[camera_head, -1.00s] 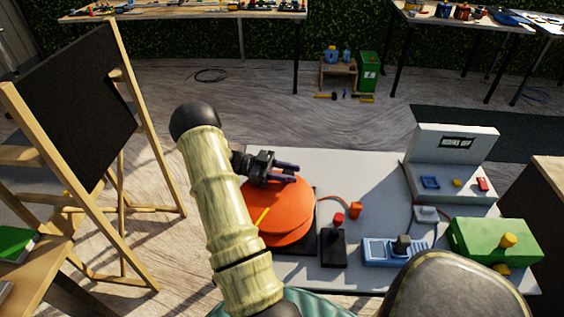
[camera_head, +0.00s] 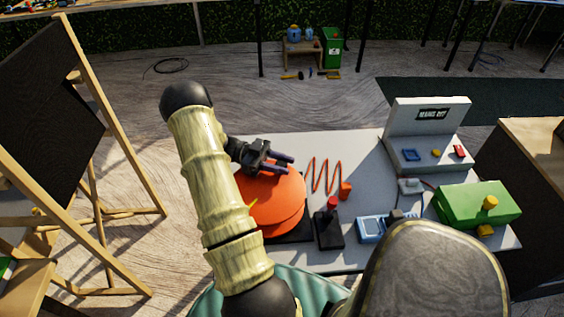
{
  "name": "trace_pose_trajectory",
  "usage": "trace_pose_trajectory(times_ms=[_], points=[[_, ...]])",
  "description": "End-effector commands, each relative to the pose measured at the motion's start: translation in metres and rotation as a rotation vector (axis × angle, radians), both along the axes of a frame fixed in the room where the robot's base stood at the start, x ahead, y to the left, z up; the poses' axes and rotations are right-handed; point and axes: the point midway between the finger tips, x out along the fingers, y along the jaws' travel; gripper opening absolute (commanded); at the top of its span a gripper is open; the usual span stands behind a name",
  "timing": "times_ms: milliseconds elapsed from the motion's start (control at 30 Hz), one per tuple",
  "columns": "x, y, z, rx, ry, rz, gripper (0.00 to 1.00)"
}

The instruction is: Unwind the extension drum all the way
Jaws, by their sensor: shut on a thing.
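The extension drum (camera_head: 280,205) is a round orange reel on a dark base at the left part of the white cart top. A yellow mark shows near its left side, partly behind my arm. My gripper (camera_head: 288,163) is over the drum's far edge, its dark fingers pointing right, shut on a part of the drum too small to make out. An orange cord (camera_head: 325,176) lies in a zigzag to the right of the drum, by an orange plug block (camera_head: 345,190).
On the cart top (camera_head: 350,148) stand a black box with a red knob (camera_head: 328,228), a blue device (camera_head: 371,228), a green box (camera_head: 470,207) and a grey console (camera_head: 425,140). Floor behind the cart is open.

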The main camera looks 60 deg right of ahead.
Motion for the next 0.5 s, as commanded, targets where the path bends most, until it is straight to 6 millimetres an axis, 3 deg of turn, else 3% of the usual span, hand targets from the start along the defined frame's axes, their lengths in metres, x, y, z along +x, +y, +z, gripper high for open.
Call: trace_pose_trajectory(times_ms=[33,67,167,500], points=[[-0.0002,-0.001,0.0015,-0.004,0.003,0.003,0.0],[0.0002,-0.0009,0.0015,-0.004,0.003,0.004,0.34],[0.0009,-0.0003,0.0013,-0.003,0.003,0.006,0.53],[0.0003,-0.0012,0.0003,-0.001,0.002,0.0,0.53]])
